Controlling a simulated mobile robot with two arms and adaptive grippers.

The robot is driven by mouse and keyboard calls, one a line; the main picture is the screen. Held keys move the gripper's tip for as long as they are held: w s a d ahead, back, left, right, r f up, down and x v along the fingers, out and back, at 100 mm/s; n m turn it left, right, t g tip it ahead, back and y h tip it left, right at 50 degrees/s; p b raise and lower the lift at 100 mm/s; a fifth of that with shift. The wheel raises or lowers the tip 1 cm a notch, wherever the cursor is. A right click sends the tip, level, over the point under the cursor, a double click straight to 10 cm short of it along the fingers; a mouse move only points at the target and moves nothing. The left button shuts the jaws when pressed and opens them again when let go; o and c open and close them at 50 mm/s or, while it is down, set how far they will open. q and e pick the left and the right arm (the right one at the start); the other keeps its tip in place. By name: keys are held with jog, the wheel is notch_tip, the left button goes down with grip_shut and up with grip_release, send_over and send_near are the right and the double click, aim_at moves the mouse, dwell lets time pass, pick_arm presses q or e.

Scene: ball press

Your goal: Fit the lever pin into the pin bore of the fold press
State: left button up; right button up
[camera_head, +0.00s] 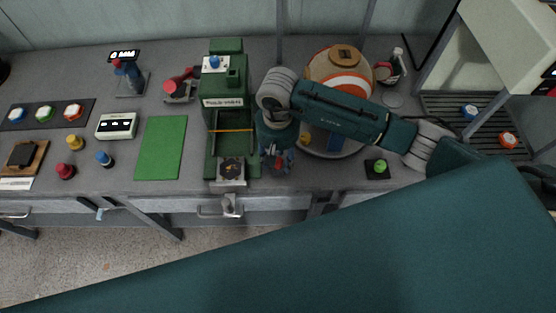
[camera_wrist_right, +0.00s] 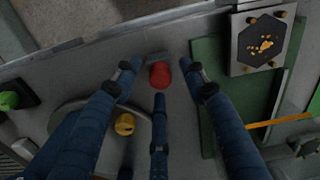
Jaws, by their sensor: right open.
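The green fold press (camera_head: 226,75) stands in the middle of the bench. At its front is a pale block with a dark hexagonal face (camera_head: 230,170), which also shows at the upper right of the right wrist view (camera_wrist_right: 264,44). My right gripper (camera_head: 277,163) points down just right of the press. Its blue fingers (camera_wrist_right: 162,88) are spread, with a red-topped piece (camera_wrist_right: 160,75) between their tips in the wrist view. This looks like the lever pin, with a grey part beside it; I see no grip on it. I cannot make out the pin bore. My left gripper is out of view.
A round orange-and-white machine (camera_head: 350,88) stands close behind and right of my right gripper. A green mat (camera_head: 161,147) lies left of the press. A green button on a black pad (camera_head: 378,168) is near the front edge. Colored knobs and a white box (camera_head: 117,125) stand at left.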

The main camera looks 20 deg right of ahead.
grip_shut()
